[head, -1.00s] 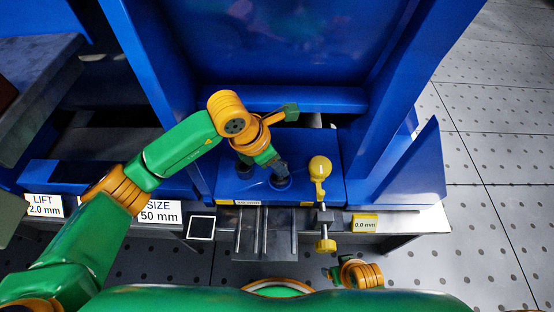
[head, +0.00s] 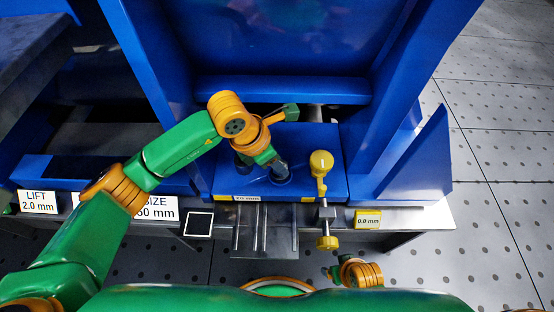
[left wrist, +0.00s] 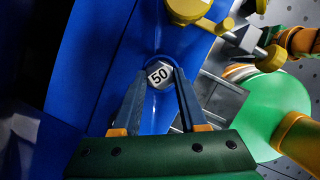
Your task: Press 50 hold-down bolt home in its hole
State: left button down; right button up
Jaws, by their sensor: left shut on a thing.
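The 50 hold-down bolt shows in the left wrist view (left wrist: 160,75) as a pale head marked "50", between my two fingertips. My left gripper (head: 280,165) is shut on it, pointing down at the right-hand hole of the blue block (head: 317,165). The bolt is over or in that hole; the fingers hide how deep it sits. Another dark round hole or fitting (head: 243,163) lies to the left on the block, partly behind my gripper. My right gripper (head: 338,272) is low in the head view, away from the block; its fingers are too small to read.
A yellow-knobbed clamp or screw (head: 321,165) stands close right of my left gripper. Blue uprights rise on both sides. A small tag (head: 368,219) appears to read 0.8 mm. Grey rails (head: 265,235) lie in front, and a LIFT 2.0 mm sign (head: 38,202) is at left.

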pick_arm(q)
jog(key=shift+f+b, duration=0.55)
jog(key=shift+f, duration=0.15)
jog(key=shift+c, duration=1.8)
grip_release()
jog(key=p+v, duration=0.2)
jog(key=v, duration=0.5)
jog(key=shift+p, duration=0.35)
jog(key=shift+r, duration=0.1)
